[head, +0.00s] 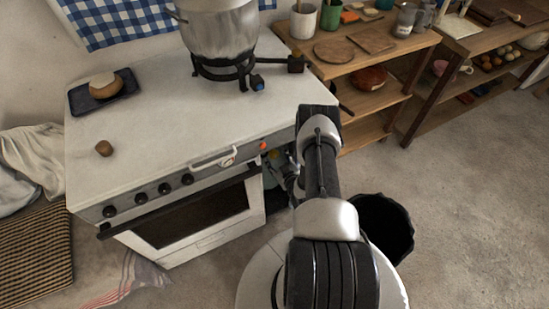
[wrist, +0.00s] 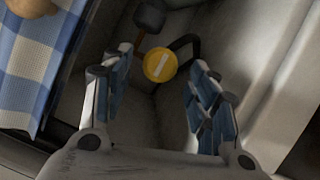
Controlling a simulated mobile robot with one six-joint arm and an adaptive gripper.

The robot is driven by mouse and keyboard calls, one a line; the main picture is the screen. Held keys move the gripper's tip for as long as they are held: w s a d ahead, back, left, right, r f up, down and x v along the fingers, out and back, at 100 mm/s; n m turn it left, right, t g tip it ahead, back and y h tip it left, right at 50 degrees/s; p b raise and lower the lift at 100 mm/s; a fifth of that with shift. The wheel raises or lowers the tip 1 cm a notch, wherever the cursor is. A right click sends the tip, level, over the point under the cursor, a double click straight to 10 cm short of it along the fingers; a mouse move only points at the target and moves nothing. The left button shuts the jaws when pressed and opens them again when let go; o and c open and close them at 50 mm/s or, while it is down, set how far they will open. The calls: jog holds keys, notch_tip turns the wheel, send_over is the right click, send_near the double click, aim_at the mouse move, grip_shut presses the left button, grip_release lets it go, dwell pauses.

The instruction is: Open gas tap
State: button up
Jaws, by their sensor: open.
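The gas tap (wrist: 160,65) shows in the wrist view as a round yellow knob with a pale bar across its face. A dark hose or pipe curves beside it. My gripper (wrist: 158,75) is open, with its blue-padded fingers on either side of the knob in the picture. I see no finger touching it, and the remaining distance is hard to judge. In the head view my gripper (head: 286,170) is low at the right side of the white stove (head: 160,115), partly hidden by my arm.
A large pot (head: 220,30) stands on a burner on the stove. A wooden shelf (head: 375,100) stands close on the right, leaving a narrow gap. A black bin (head: 388,228) is on the floor nearby. A blue checked cloth (wrist: 45,55) is left in the wrist view.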

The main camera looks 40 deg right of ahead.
aim_at(275, 156)
jog(key=shift+b+x, duration=0.55)
jog(key=shift+x, duration=1.55)
jog(key=shift+c, duration=0.3)
jog(key=c, duration=1)
